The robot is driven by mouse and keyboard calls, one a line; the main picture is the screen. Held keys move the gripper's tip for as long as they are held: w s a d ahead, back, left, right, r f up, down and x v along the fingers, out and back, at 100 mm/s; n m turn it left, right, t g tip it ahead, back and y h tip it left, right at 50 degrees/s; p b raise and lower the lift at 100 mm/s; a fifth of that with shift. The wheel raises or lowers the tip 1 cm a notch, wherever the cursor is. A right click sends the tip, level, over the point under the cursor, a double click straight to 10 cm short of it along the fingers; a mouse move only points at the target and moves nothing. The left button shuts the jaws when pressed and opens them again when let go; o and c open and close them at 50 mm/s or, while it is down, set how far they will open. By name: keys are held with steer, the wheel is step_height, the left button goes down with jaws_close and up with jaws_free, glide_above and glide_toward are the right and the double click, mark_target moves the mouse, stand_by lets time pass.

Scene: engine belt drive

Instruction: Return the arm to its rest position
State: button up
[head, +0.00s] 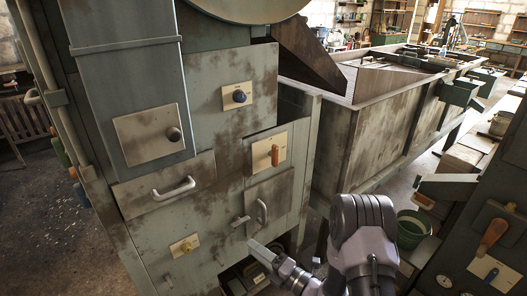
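My arm (363,235), with purple-grey links, reaches in from the bottom edge, right of centre. Its forearm bends left toward the lower front of a grey-green machine cabinet (210,135). My gripper (259,250) is at the far end of the arm, close to the cabinet's lower right part. It looks small and pale, and its fingers cannot be told apart. Whether it touches the cabinet cannot be told. No held object can be made out.
The cabinet front has a blue-black knob (239,96), an orange handle (275,155), a pull handle (173,188) and a yellow knob (186,246). A long trough (375,125) extends behind. A green bucket (412,229) and another panel (492,265) are at right. Open floor lies left.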

steer(key=s+a+r+n+g, duration=0.3)
steer(key=s+r+n+g, duration=0.3)
steer(key=s+r+n, duration=0.3)
steer(key=s+a+r+n+g, duration=0.3)
steer(key=s+r+n+g, duration=0.35)
steer(key=r+n, duration=0.4)
steer(key=s+d+r+n+t+h, duration=0.2)
steer(key=s+d+n+t+h, duration=0.1)
steer(key=s+d+n+h, duration=0.3)
steer(key=s+d+r+n+t+h, duration=0.2)
steer(key=s+d+n+h, duration=0.4)
steer(key=d+n, duration=0.5)
steer(key=shift+d+r+n+t, duration=0.2)
steer(key=shift+n+t, duration=0.25)
steer(key=shift+t, duration=0.3)
steer(key=shift+s, duration=0.1)
